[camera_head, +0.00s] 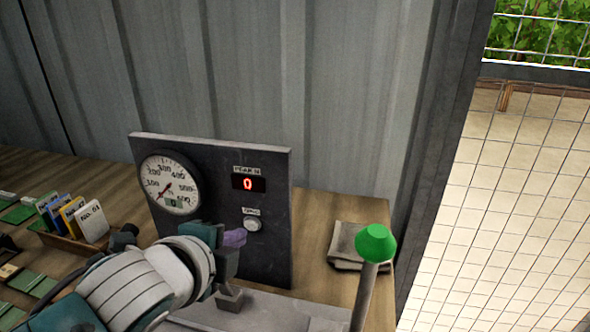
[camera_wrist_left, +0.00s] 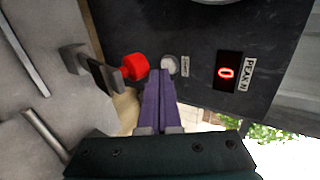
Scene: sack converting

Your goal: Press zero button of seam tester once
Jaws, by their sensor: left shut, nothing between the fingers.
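The seam tester's dark upright panel (camera_head: 268,200) stands on the wooden bench, with a round dial at its left and a red display (camera_head: 248,184) reading 0. The zero button (camera_head: 252,224) is a pale round button under a small label, below the display. It also shows in the left wrist view (camera_wrist_left: 168,65), just past the fingertips. My left gripper (camera_head: 240,237) is shut and empty, its purple fingers (camera_wrist_left: 160,85) pointing at the panel beside the button. Whether the tips touch the button I cannot tell. My right gripper is not in view.
A green-knobbed lever (camera_head: 376,243) rises at the front right of the tester. Folded grey sacks (camera_head: 347,245) lie behind it. A red knob (camera_wrist_left: 133,66) sits close beside the fingers in the left wrist view. A card box (camera_head: 85,235) and green cards are at the left.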

